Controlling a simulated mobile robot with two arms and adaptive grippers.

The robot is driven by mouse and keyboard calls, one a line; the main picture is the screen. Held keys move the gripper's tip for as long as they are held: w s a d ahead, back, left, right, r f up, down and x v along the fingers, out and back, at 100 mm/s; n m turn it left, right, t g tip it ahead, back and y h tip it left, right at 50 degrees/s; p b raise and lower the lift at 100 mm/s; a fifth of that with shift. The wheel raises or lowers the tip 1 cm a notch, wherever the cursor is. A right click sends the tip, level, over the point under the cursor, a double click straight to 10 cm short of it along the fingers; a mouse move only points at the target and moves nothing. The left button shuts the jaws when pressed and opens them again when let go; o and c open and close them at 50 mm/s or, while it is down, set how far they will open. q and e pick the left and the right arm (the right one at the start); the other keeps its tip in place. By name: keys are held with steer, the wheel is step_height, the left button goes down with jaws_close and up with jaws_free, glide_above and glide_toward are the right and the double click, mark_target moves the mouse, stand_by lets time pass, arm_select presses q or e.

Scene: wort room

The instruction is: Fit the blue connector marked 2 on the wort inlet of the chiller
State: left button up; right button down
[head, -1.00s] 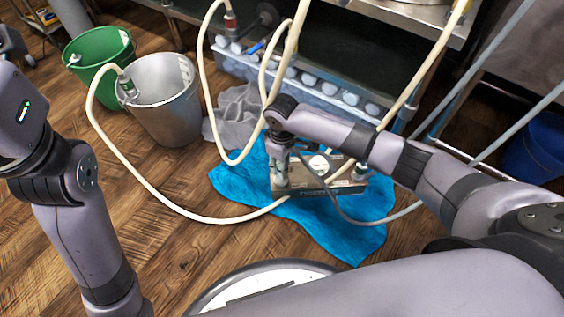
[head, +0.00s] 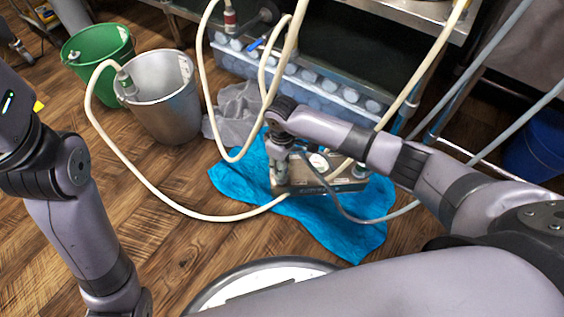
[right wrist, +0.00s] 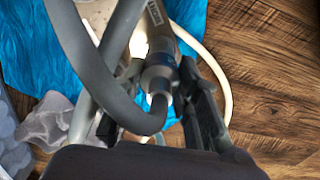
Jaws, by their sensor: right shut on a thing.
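The chiller (head: 318,188) is a flat metal box lying on a blue cloth on the floor. My right gripper (head: 279,180) is over its left end in the head view. In the right wrist view, my right gripper (right wrist: 160,112) is shut on a grey cylindrical connector (right wrist: 158,72) with a bluish band and a grey hose bending from it. No mark 2 is readable. Arm and fingers hide the chiller's left end, so I cannot tell whether the connector touches the inlet. My left arm shows at the left, its gripper out of view.
The blue cloth (head: 345,240) lies on the wood floor. A grey rag (head: 233,110), a steel bucket (head: 168,115) and a green bucket (head: 90,62) are to the left. Cream hoses (head: 155,192) loop around the chiller. A crate with white round tops (head: 300,82) stands behind.

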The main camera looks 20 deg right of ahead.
steer(key=shift+f, duration=0.45)
steer(key=c, duration=1.1)
jaws_free()
steer(key=shift+r, duration=0.1)
step_height(320, 180, up, 12)
steer(key=shift+f, duration=0.1)
